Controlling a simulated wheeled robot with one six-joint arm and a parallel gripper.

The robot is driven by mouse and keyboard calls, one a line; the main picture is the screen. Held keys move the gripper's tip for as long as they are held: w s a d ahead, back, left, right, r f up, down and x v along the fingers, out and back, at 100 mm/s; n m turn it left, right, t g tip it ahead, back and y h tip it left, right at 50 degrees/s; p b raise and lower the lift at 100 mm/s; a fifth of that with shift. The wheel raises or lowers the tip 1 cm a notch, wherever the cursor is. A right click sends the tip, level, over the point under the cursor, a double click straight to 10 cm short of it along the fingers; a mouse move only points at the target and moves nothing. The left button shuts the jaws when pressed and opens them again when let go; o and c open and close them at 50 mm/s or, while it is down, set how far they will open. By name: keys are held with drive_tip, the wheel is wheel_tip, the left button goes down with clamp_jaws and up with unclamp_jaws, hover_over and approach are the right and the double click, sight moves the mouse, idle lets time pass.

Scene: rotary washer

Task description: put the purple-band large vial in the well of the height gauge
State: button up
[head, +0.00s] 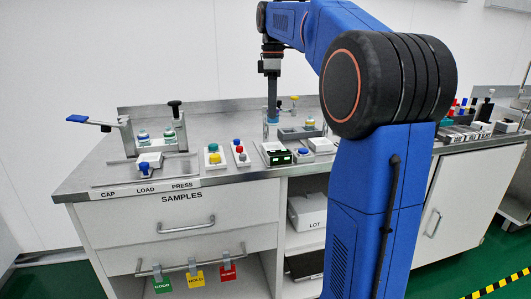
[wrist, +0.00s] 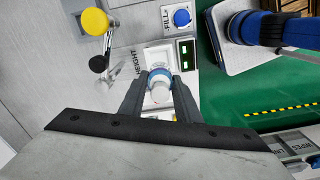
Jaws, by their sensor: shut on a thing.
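My gripper (wrist: 160,82) is shut on a vial (wrist: 160,94) with a pale top and a bluish band. I cannot make out a purple band on it. In the wrist view the vial is in front of a white block (wrist: 156,54) beside the HEIGHT label, which looks like the height gauge. The block's well is hidden behind the vial and fingers, and I cannot tell whether the vial is in it. In the head view my gripper (head: 271,106) points down above the bench, with a blue part at its tips. A green display (wrist: 187,50) sits beside the block.
A yellow knob (wrist: 95,21) and a black knob stand left of the block in the wrist view. A blue FILL button (wrist: 181,17) is above. In the head view a press stand (head: 170,130) with vials stands on the left, and coloured-button boxes (head: 214,157) line the bench front.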

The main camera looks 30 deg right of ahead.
drive_tip(key=shift+d+r, duration=0.1)
drive_tip(key=shift+f, duration=4.75)
drive_tip(key=o, duration=1.1)
drive_tip(key=shift+f, duration=0.1)
wheel_tip(320, 180, up, 12)
drive_tip(key=shift+r, duration=0.15)
